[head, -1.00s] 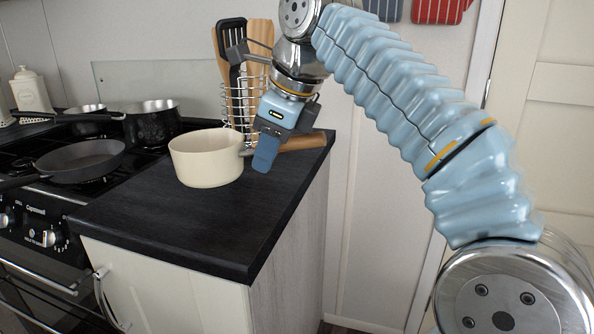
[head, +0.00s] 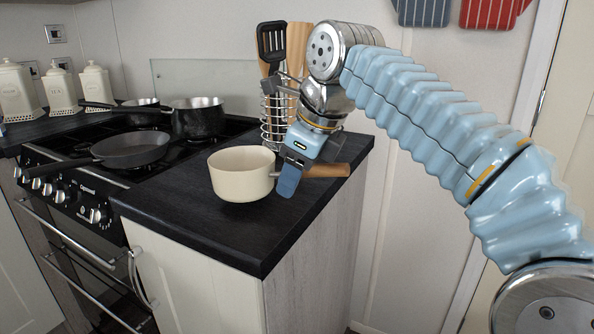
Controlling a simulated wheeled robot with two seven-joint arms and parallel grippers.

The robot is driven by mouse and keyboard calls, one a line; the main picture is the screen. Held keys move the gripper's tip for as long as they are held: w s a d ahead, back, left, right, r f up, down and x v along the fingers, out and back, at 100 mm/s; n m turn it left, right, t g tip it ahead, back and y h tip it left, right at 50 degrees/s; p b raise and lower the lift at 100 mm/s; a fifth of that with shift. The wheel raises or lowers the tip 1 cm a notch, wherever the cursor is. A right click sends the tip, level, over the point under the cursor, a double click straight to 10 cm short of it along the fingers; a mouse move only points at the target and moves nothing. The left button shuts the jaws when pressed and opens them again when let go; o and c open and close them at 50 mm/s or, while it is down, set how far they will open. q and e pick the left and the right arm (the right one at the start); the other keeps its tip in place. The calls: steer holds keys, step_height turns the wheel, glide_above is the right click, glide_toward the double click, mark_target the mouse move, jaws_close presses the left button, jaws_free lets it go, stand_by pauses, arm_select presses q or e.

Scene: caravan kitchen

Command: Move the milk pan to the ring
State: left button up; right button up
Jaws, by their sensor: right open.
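The milk pan (head: 241,176) is cream with a wooden handle (head: 328,170) pointing right. It stands upright on the dark worktop (head: 215,225) beside the cooker. My right gripper (head: 286,184) is open, pointing down at the handle's inner end, close to the pan's right side. One blue finger hangs in front of the handle; the other finger is mostly hidden, and I cannot tell whether it touches. The hob (head: 170,153) is at the left, with a frying pan (head: 132,149), a black saucepan (head: 198,118) and a further pan (head: 141,108) on it. My left gripper is not in view.
A wire utensil holder (head: 272,117) with spatulas stands behind the milk pan, close to my right wrist. Cream canisters (head: 60,90) stand at the back left. The worktop in front of the milk pan is clear. The frying pan's handle points left.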

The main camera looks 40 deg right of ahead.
steer(key=shift+r, duration=0.1)
steer(key=v, duration=1.2)
